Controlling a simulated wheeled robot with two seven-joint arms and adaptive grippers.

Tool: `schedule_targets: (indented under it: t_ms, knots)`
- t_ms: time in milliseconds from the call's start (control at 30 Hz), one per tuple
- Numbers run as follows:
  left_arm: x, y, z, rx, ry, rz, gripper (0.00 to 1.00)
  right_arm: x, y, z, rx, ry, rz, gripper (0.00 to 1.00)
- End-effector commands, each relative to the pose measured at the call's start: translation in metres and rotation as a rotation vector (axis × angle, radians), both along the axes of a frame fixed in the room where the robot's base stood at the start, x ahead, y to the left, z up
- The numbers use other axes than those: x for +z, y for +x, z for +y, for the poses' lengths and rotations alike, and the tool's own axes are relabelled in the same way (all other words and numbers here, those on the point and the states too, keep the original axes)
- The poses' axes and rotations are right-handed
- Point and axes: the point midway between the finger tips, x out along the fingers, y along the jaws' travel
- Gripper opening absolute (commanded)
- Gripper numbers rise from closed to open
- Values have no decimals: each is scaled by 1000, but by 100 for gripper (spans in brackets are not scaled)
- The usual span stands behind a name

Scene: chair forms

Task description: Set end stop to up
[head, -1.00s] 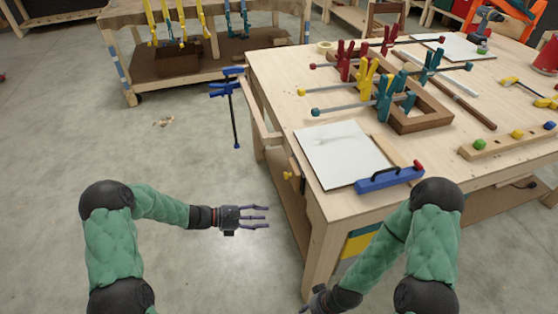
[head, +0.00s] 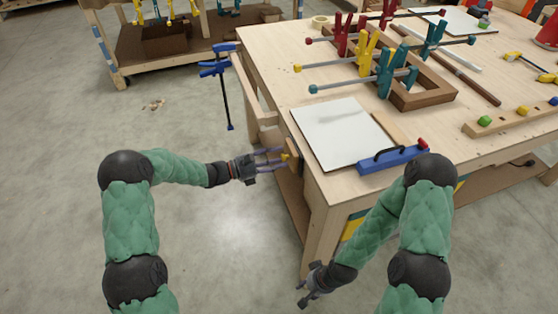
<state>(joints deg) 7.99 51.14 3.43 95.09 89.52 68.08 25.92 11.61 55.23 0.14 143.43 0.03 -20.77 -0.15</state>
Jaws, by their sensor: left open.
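My right gripper (head: 309,287) hangs low in front of the bench, away from the piece. Its fingers are too small and dark to tell open from shut.
A white sheet (head: 340,133) and a blue tool (head: 393,160) with a black handle lie near the bench's front corner. Clamps grip a wooden frame (head: 420,95) behind them. A blue clamp (head: 223,85) hangs at the bench's left side.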

Motion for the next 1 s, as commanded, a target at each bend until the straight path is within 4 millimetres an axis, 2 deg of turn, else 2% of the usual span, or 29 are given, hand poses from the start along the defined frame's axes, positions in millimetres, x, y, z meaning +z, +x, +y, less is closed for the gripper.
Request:
schedule_targets:
  t_ms: [167,433,600,867,1000]
  knots:
    - [0,3,-9,-1,1,-2,50,-3,0,0,0,0,0,40]
    - [1,3,-10,0,0,-1,50,-3,0,0,0,0,0,40]
    - [1,3,-10,0,0,-1,2,-3,0,0,0,0,0,40]
    - [3,3,-10,-1,0,-1,0,-1,0,0,0,0,0,40]
    - [15,3,-10,-1,1,-2,0,8,0,0,0,0,0,40]
